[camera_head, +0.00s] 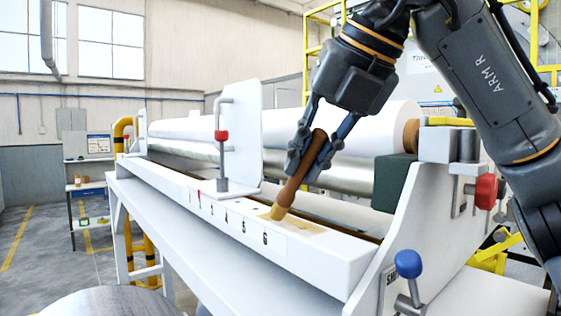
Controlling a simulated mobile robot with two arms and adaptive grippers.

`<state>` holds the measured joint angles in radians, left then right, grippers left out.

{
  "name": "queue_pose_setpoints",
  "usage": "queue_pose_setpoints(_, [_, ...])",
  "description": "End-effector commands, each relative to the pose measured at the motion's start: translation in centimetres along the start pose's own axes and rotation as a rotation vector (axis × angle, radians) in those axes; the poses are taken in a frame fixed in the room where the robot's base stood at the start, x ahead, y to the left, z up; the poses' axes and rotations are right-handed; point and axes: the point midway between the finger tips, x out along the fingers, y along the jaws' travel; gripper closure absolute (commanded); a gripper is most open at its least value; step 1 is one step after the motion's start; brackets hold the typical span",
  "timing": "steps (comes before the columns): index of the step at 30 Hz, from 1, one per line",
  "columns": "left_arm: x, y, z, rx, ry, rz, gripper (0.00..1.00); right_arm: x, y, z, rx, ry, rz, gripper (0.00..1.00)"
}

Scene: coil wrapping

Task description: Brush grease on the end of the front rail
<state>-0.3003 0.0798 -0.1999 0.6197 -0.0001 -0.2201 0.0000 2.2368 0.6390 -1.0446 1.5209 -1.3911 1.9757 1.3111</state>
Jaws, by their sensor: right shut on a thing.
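My right gripper (309,158) is shut on a brown brush (300,174) by its wooden handle. The brush tilts, with its pale yellow bristles (277,212) down at the top face of the white front rail (222,204). The bristles look to be touching the rail near its right end, close to the mark 6. A yellowish grease patch (304,226) lies on the rail just right of the bristles. The rail carries several dark numbered marks along its front edge. My left gripper is not in view.
A white upright plate (243,130) with a red-collared clamp stands on the rail left of the brush. White and metal rollers lie behind. A red knob (486,191) and a blue knob (408,264) stick out at the right end. A round metal top (100,302) is at the lower left.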

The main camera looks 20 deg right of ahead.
Motion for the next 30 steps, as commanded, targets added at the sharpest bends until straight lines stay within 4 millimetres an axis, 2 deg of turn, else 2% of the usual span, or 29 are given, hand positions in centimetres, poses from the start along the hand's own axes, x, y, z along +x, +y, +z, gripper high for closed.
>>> queue_pose_setpoints(8, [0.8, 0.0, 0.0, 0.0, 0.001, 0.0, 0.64, -0.8, -0.9, -1.1, 0.001, -0.001, 0.0, 1.0])
queue_pose_setpoints(30, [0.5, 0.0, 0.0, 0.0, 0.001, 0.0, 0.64, -3.7, -3.2, -4.0, 0.001, -0.001, -0.001, 1.0])
